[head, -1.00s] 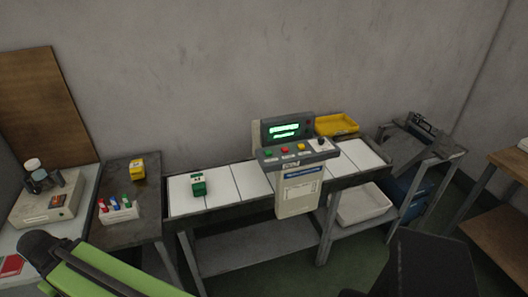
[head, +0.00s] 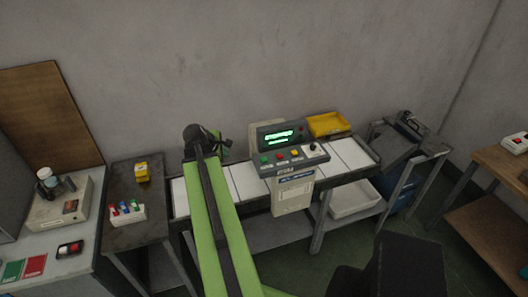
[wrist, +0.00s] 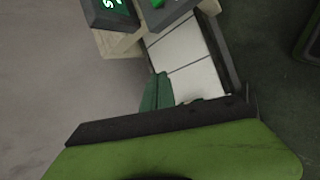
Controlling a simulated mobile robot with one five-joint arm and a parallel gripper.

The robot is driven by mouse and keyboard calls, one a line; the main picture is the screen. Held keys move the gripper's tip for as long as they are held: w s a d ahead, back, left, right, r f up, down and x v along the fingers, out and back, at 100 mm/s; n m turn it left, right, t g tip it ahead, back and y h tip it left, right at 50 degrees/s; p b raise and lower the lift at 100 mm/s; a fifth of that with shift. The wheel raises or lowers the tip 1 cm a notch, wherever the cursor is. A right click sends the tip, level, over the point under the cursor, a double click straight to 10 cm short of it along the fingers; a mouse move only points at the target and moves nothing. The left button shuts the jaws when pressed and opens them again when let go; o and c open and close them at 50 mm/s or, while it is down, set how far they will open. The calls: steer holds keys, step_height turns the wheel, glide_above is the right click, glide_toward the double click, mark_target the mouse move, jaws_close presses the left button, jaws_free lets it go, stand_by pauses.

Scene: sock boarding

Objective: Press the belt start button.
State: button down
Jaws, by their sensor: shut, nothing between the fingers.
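The control box (head: 290,165) stands at the front of the belt, with a green button (head: 264,159), a red button (head: 281,156), a yellow button (head: 294,153) and a dark knob (head: 312,147) on its sloped top. The button labels are too small to read. My gripper (head: 228,143) is shut and empty, left of the panel and above the belt, apart from the buttons. The wrist view shows the green button (wrist: 158,3) at the top edge, beside the lit screen (wrist: 114,4).
The white-panelled belt (head: 345,152) runs behind the box. A yellow tray (head: 328,124) stands behind the belt. A side table (head: 135,235) at left holds a yellow block and a small rack.

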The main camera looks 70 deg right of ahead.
step_height(320, 180, up, 6)
steer(key=n+g+h+p, duration=0.1)
steer(key=n+g+p, duration=0.1)
glide_above(263, 160)
steer(key=shift+a+f, duration=0.1)
steer(key=shift+f, duration=0.15)
step_height(263, 160, down, 9)
steer(key=b, duration=0.8)
steer(key=shift+r, duration=0.15)
steer(key=shift+b, duration=0.3)
stand_by(0.5)
steer(key=shift+f+b, duration=0.4)
steer(key=shift+f, duration=0.05)
